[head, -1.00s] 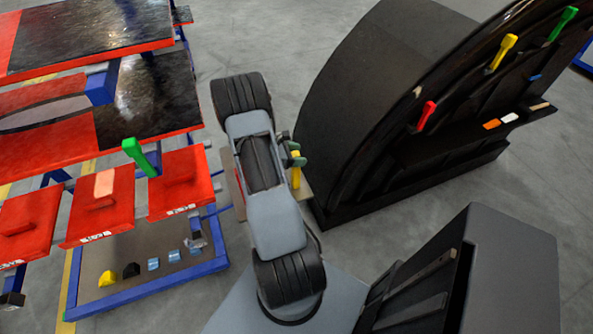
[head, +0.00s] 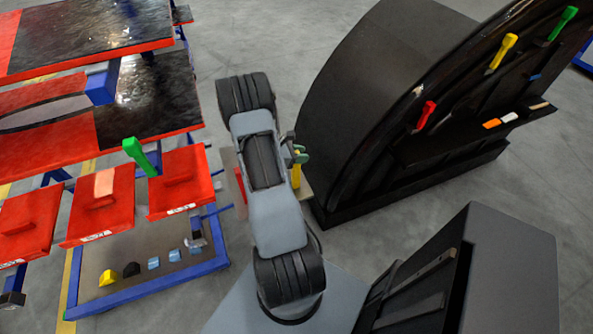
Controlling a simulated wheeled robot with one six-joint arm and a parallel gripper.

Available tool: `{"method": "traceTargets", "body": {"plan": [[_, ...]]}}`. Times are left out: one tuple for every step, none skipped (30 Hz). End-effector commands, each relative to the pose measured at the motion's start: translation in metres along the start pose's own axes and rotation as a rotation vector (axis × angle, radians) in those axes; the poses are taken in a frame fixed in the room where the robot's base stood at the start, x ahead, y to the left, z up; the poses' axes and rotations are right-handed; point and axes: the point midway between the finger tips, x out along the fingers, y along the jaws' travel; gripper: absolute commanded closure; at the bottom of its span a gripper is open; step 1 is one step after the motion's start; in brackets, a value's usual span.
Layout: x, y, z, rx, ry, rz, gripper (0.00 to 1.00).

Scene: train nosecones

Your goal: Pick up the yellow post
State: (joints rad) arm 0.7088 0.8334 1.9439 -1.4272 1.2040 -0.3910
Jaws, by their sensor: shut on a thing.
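A yellow post (head: 296,177) stands upright beside my arm, to its right in the head view. My gripper (head: 298,157) is at the post's upper part and is shut on it. The fingers hide part of the post, and a little yellow shows between them. I cannot tell whether the post's foot touches the small brown board below it. Another yellow post (head: 502,53) sits on the black nosecone (head: 375,90) at the upper right.
A red post (head: 426,114) and a green post (head: 562,23) are also on the nosecone. A dark grey cabinet (head: 515,270) stands lower right.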

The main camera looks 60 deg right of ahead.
Motion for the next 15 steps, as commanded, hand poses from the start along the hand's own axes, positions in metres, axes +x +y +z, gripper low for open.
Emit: {"method": "traceTargets", "body": {"plan": [[0.0,-0.0002,0.0,-0.001,0.0,0.0,0.97],[0.0,-0.0002,0.0,-0.001,0.0,0.0,1.0],[0.0,-0.0002,0.0,-0.001,0.0,0.0,1.0],[0.0,-0.0002,0.0,-0.001,0.0,0.0,1.0],[0.0,-0.0002,0.0,-0.001,0.0,0.0,1.0],[0.0,-0.0002,0.0,-0.001,0.0,0.0,1.0],[0.0,-0.0002,0.0,-0.001,0.0,0.0,1.0],[0.0,-0.0002,0.0,-0.001,0.0,0.0,1.0],[-0.0002,0.0,0.0005,0.0,-0.001,0.0,1.0],[-0.0002,0.0,0.0005,0.0,-0.001,0.0,1.0],[-0.0002,0.0,0.0005,0.0,-0.001,0.0,1.0],[-0.0002,0.0,0.0005,0.0,-0.001,0.0,1.0],[-0.0001,0.0,0.0005,0.0,-0.001,0.0,1.0],[-0.0002,0.0,0.0005,0.0,-0.001,0.0,1.0],[-0.0003,0.0001,0.0008,0.0,-0.001,0.0,1.0]]}}
